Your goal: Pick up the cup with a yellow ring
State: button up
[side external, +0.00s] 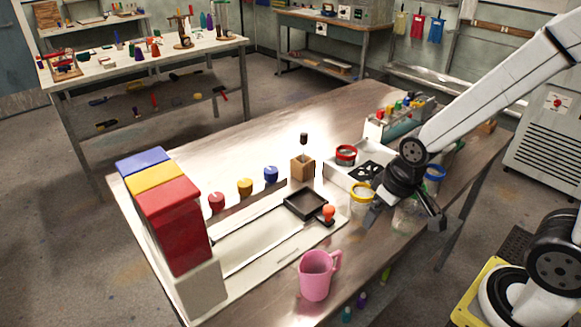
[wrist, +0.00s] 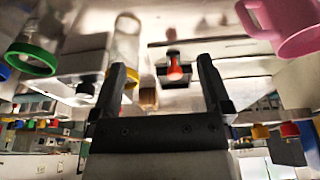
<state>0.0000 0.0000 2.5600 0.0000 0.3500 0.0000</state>
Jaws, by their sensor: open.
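The cup with a yellow ring (side external: 361,193) stands upright on the bench, a clear cup with the ring at its rim. In the wrist view, which looks upside down, its clear body (wrist: 127,38) is at upper left, with the ring partly hidden behind the left finger. My gripper (side external: 405,220) is open and empty, just right of this cup in the side view. Whether finger and cup touch is unclear.
A green-ringed cup (wrist: 30,58) and a blue-ringed cup (side external: 434,172) are close by. A red-ringed cup (side external: 345,153) is behind. A pink jug (side external: 316,275), an orange-knobbed stamp (side external: 328,213) and a black tray (side external: 305,203) lie to the left.

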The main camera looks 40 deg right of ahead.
jog(key=n+t+y, duration=0.4)
jog(key=t+y, duration=0.1)
jog(key=t, duration=0.4)
send_near(361, 202)
jog(key=shift+w+d, duration=0.85)
jog(key=shift+w, duration=0.85)
jog(key=shift+r+n, duration=0.1)
jog(key=shift+n, duration=0.2)
jog(key=shift+x, duration=1.35)
